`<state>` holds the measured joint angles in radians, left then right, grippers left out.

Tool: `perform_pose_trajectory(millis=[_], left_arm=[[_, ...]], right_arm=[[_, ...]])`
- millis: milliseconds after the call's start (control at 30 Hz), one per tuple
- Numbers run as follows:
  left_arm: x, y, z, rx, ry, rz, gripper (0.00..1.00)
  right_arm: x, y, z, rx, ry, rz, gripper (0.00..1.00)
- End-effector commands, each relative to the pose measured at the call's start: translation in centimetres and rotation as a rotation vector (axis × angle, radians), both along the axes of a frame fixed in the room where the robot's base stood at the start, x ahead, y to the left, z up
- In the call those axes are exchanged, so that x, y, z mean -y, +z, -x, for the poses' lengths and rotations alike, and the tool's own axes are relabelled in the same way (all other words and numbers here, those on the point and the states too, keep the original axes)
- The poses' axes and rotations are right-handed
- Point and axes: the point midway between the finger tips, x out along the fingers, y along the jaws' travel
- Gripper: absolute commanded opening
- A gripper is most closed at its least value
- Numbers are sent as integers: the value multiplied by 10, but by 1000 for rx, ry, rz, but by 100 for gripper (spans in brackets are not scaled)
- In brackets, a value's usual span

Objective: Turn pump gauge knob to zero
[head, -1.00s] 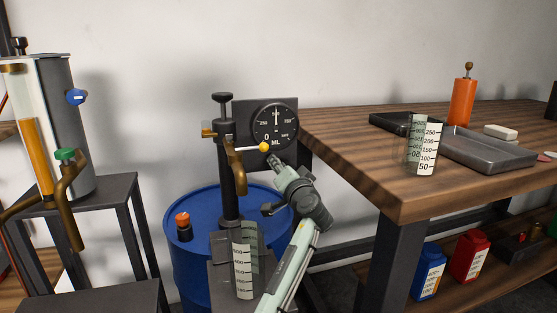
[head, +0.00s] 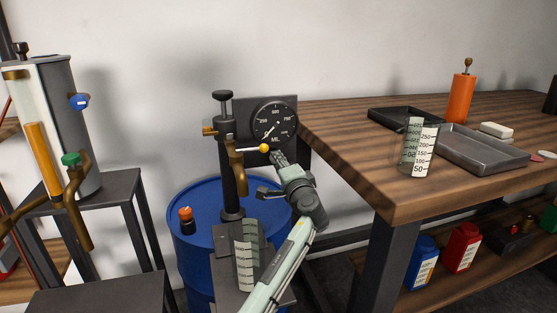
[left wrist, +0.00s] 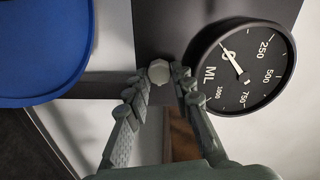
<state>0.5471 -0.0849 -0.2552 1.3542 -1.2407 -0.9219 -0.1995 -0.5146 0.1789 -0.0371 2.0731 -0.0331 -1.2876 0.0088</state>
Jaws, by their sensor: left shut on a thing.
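The pump gauge (head: 275,121) is a round black dial on a dark panel behind the blue drum. Its white needle points to the lower left, at the 0 mark. The dial also shows, turned sideways, in the left wrist view (left wrist: 245,68), with the needle on the 0. My left gripper (head: 277,155) is just below the dial. In the left wrist view its fingers (left wrist: 168,72) are shut on a small pale round knob (left wrist: 159,71) beside the ML side of the dial. In the head view the gripper hides the knob. My right gripper is not in view.
A pump with a brass spout (head: 239,175) and a yellow-tipped lever (head: 264,147) stands close left of my gripper, on the blue drum (head: 195,245). A graduated beaker (head: 244,265) is below the spout. A wooden table (head: 375,180) is to the right.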

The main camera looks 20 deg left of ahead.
Motion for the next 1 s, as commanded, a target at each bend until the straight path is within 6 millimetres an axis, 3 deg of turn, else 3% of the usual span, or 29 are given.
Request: perform_pose_trajectory(millis=[467, 500, 633, 1000], left_arm=[[0, -2, 0, -10, 0, -11, 0], [0, -2, 0, -10, 0, -11, 27], [0, -1, 0, -9, 0, -11, 43], [2, 0, 2, -7, -1, -11, 44]], right_arm=[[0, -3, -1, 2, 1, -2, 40], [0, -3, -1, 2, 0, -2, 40], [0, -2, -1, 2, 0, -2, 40], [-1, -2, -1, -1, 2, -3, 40]])
